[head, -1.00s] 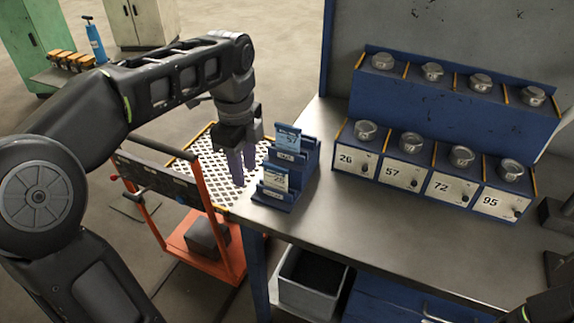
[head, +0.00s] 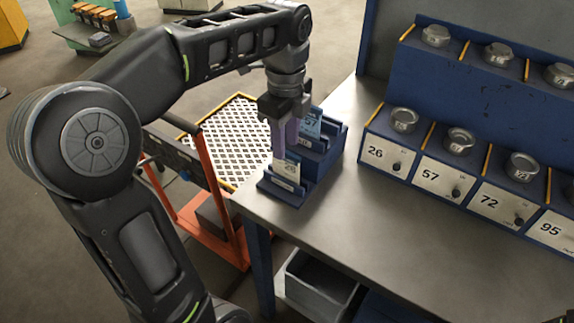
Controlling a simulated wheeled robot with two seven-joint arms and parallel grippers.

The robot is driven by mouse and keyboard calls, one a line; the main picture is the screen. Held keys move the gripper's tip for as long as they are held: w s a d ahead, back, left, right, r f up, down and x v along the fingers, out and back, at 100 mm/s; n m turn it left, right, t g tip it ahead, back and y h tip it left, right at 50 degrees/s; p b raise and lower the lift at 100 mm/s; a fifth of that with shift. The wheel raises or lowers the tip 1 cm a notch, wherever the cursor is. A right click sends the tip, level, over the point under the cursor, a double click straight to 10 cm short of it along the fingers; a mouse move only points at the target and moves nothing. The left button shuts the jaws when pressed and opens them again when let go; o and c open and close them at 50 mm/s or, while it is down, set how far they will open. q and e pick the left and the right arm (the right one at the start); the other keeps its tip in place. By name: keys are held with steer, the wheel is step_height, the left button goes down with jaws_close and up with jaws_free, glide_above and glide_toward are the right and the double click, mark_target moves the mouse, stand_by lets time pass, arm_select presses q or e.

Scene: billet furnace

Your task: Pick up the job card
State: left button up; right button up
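A blue stepped card rack (head: 327,158) stands at the near left corner of the workbench. A pale card (head: 290,166) stands in its front slot. A blue-topped card marked 57 (head: 311,121) stands in a slot behind. My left gripper (head: 285,160) points down over the rack, its fingertips at the top of the front card. The fingers overlap in this view and hide part of the rack and cards. The gap between them, and any contact with the card, cannot be made out. My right gripper is not in view.
Blue shelving with numbered boxes (head: 440,182) and round metal pots (head: 459,140) stands at the right of the workbench (head: 380,220). An orange-framed cart (head: 215,190) is left of the bench. A grey bin (head: 318,287) sits below. The middle benchtop is clear.

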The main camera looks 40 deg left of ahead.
mark_target(286, 165)
arm_select(q)
steer(key=shift+f, duration=1.15)
steer(key=shift+f, duration=2.6)
jaws_close()
